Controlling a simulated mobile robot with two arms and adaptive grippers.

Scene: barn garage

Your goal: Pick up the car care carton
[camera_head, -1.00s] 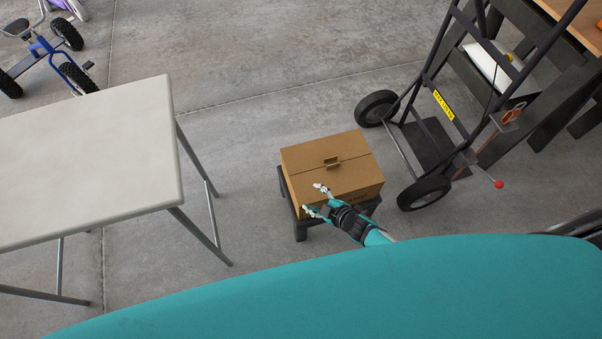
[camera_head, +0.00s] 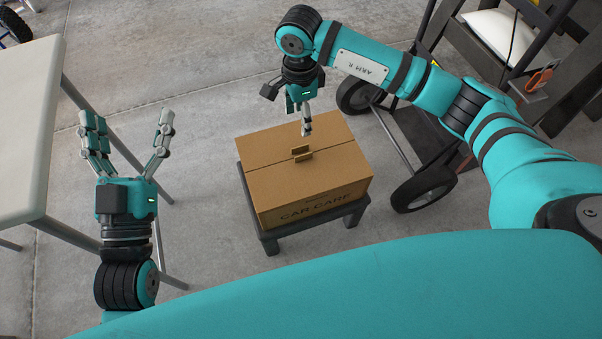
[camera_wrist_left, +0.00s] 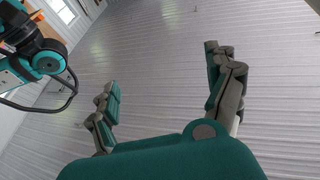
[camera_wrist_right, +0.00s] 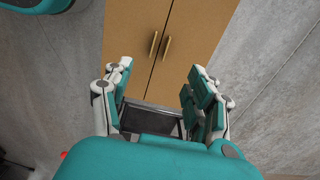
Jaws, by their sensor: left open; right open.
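The car care carton (camera_head: 290,185) is a closed brown cardboard box with dark lettering on its front and a raised tab or handle on top. It sits on a low dark stool (camera_head: 352,212). My right gripper (camera_head: 306,130) is over the carton's far part, pointing down, open and empty. In the right wrist view its fingers (camera_wrist_right: 158,92) are apart, with the carton (camera_wrist_right: 145,30) and two handle strips between and beyond them. I cannot tell if the fingertips touch it. My left gripper (camera_head: 127,125) is open and empty, left of the carton, pointing up in the picture.
A pale table (camera_head: 28,130) stands at the left, close to my left gripper. A black hand truck (camera_head: 425,187) with wheels stands right of the carton, behind my right arm. Bare concrete floor (camera_head: 200,60) lies behind the carton.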

